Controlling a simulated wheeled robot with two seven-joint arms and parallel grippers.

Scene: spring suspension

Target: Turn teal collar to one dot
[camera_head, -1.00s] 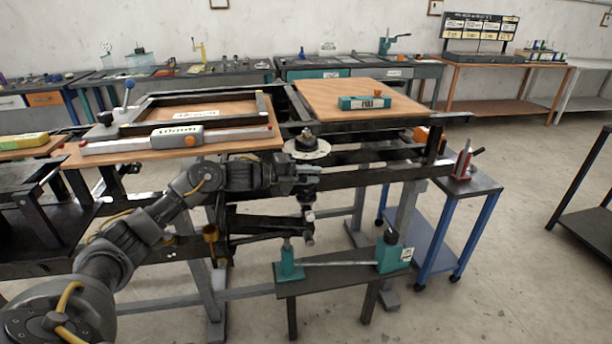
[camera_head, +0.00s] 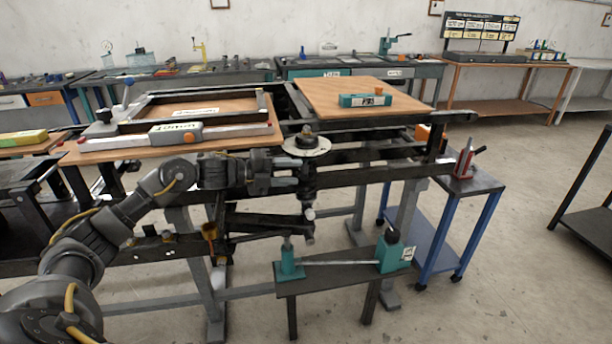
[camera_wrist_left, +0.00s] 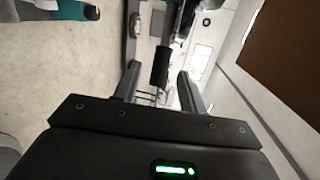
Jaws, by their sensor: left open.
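A suspension strut stands upright under the dark frame, with a pale round top plate (camera_head: 307,145) and a dark body (camera_head: 308,183). I cannot make out a teal collar or its dots on it in the head view. My left gripper (camera_head: 288,182) points right, at the strut's left side. In the left wrist view my left gripper (camera_wrist_left: 158,85) is open, its two dark fingers apart. A black cylinder (camera_wrist_left: 161,68) shows between and beyond the fingertips; I cannot tell whether they touch it. My right gripper is not in view.
A low dark bench (camera_head: 335,277) below carries a teal post (camera_head: 288,262) and a teal block (camera_head: 391,255), linked by a rod. A blue-legged cart (camera_head: 480,185) with a red tool (camera_head: 464,160) stands right. Wooden boards (camera_head: 345,108) lie above the strut's level.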

